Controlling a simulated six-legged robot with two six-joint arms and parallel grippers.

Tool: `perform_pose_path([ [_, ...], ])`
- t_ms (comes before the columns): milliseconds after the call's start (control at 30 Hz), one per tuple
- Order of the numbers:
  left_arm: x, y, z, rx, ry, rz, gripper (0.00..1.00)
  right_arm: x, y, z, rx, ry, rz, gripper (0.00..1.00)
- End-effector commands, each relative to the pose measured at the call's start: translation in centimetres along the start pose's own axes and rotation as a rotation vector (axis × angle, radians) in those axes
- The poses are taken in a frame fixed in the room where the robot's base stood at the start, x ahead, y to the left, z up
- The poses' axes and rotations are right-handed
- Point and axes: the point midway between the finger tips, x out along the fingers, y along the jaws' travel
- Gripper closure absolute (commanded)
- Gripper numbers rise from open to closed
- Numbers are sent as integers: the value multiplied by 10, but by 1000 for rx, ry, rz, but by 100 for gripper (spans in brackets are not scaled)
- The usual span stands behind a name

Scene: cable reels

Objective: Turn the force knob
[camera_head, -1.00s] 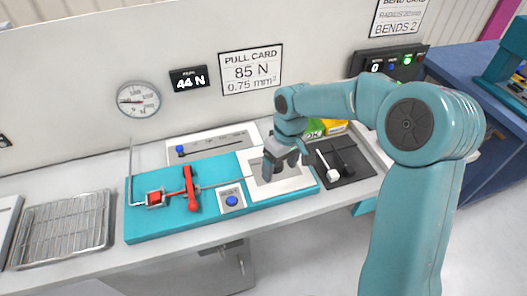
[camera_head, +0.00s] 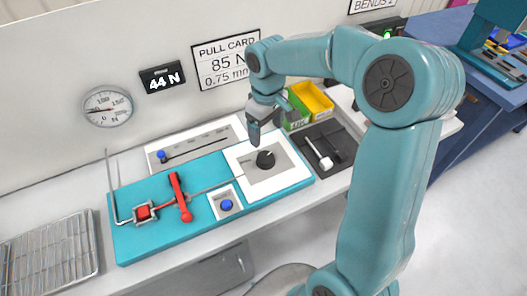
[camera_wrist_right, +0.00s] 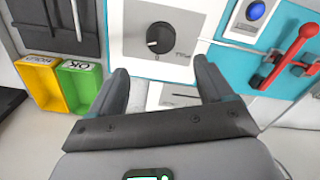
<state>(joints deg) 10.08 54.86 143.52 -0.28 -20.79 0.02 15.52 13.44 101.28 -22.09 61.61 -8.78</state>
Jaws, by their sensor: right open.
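The force knob (camera_head: 265,160) is a black round dial with a white pointer line, on a grey square in a white plate at the right end of the teal rig. In the right wrist view the knob (camera_wrist_right: 159,38) lies ahead of the fingers, near the top middle. My right gripper (camera_head: 266,128) hangs above and just behind the knob in the head view, apart from it. Its two dark fingers (camera_wrist_right: 160,85) are spread with nothing between them. A digital readout (camera_head: 162,78) shows 44 N, and the pull card (camera_head: 225,62) reads 85 N, 0.75 mm². My left gripper is not in view.
A red lever (camera_head: 180,198) and a blue reset button (camera_head: 227,204) sit left of the knob on the teal base (camera_head: 140,240). Yellow and green bins (camera_head: 312,100) and a dark tray with a white-headed tool (camera_head: 325,162) stand to the right. A wire rack (camera_head: 50,255) lies far left.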

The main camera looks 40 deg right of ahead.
Motion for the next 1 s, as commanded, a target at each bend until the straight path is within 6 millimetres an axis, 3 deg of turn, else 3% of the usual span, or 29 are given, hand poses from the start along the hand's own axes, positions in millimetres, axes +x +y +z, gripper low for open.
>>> perform_pose_path([
  [200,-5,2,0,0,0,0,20,53,-2,0,-1,-7,-3,19],
  [400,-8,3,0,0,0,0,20,90,-2,-2,-3,-3,-1,19],
  [600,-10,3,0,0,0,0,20,108,-2,-5,-4,0,-1,19],
  [867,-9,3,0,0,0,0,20,110,-2,-6,-4,1,0,19],
  [900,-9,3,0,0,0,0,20,110,-2,-6,-4,1,0,23],
  [1000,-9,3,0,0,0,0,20,110,-2,-6,-4,1,0,55],
])
